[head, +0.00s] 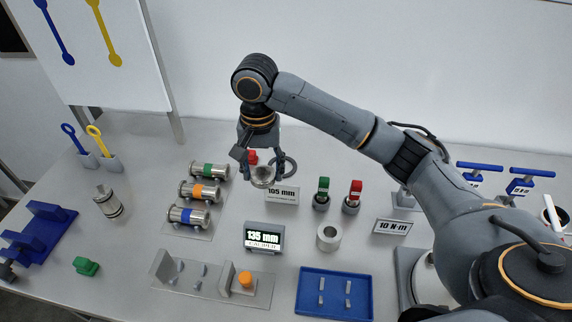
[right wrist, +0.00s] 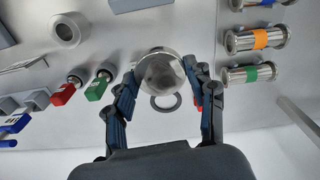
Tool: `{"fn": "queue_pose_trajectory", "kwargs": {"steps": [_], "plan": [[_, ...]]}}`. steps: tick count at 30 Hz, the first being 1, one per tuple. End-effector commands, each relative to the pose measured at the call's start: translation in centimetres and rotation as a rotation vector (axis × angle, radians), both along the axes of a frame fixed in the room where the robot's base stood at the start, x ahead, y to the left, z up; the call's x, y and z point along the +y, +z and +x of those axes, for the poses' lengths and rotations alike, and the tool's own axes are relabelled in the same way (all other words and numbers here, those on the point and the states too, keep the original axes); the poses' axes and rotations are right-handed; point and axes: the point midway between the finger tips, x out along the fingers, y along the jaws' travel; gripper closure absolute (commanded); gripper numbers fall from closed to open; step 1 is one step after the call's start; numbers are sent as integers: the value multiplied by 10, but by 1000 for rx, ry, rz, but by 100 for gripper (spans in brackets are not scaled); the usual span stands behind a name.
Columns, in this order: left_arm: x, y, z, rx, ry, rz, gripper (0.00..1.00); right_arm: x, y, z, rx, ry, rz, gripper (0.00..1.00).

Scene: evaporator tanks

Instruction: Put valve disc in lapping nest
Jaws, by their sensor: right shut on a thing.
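My right gripper (head: 262,180) is shut on a shiny silver round part, which looks like the valve disc (head: 263,175). It holds the disc above the back middle of the table. In the right wrist view the disc (right wrist: 160,74) sits between the two fingertips (right wrist: 162,72). A flat dark ring (head: 289,163) lies on the table beyond the disc. A grey cylinder with a round hole (head: 328,238) stands nearer the front, right of the gripper. I cannot tell which of these is the lapping nest. My left gripper is not in view.
Silver cylinders with green, orange and blue bands (head: 201,191) lie left of the gripper. Green and red capped parts (head: 323,193) stand to the right. A "135 mm" display (head: 264,237), a clear fixture (head: 205,284) and a blue tray (head: 307,303) are in front.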

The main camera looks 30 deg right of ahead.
Motion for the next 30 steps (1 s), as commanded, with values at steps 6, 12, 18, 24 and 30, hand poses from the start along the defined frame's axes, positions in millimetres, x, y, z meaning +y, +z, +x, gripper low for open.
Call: {"fn": "queue_pose_trajectory", "kwargs": {"steps": [6,12,18,24,30], "plan": [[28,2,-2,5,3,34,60,-5,-2,38,3,-237,2,92],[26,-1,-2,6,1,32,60,-16,-11,54,1,-324,0,92],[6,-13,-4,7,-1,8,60,-51,-33,80,4,-327,0,92],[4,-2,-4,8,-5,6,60,-88,-54,106,6,-324,-4,92],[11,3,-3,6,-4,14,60,-109,-88,123,2,-321,-3,92]]}}
